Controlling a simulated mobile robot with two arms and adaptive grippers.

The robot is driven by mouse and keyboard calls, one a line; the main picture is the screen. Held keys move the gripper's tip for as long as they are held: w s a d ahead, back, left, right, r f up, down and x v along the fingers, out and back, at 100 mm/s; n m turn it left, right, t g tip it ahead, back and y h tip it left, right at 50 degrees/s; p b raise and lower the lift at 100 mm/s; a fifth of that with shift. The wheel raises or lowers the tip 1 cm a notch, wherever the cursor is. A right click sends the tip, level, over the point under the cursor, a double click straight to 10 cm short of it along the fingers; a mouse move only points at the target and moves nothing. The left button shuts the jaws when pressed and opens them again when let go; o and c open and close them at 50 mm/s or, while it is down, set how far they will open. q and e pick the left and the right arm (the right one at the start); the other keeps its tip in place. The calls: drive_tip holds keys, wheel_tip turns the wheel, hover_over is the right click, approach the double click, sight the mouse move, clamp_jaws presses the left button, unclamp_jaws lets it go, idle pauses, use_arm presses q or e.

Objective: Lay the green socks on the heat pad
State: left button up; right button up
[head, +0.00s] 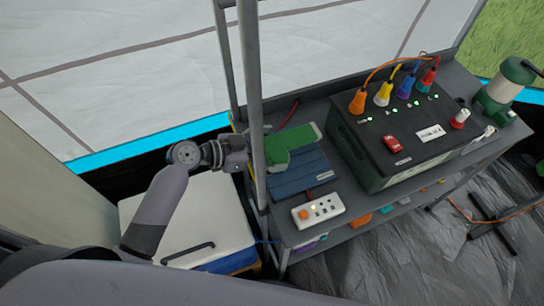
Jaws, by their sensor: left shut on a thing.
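The green socks (292,148) are at the left end of the grey shelf top, over the far part of the dark blue heat pad (303,180). I cannot tell whether they rest on the pad or hang just above it. My left gripper (246,158) reaches in from the left at the shelf's upright post and is shut on the near left end of the socks. The post hides part of its fingers. My right gripper is not in view.
A white control box (318,210) sits in front of the pad. A black power box (400,130) with coloured plugs stands to the right, with a green lantern (505,92) beyond. Grey posts (250,75) rise at the shelf's left end. A white-lidded cooler (190,222) stands left.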

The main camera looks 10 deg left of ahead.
use_arm(q)
wheel_tip(320, 180, down, 4)
drive_tip(key=shift+f, duration=0.15)
drive_tip(key=shift+f, duration=0.1)
drive_tip(key=o, duration=1)
drive_tip(key=shift+o, duration=0.2)
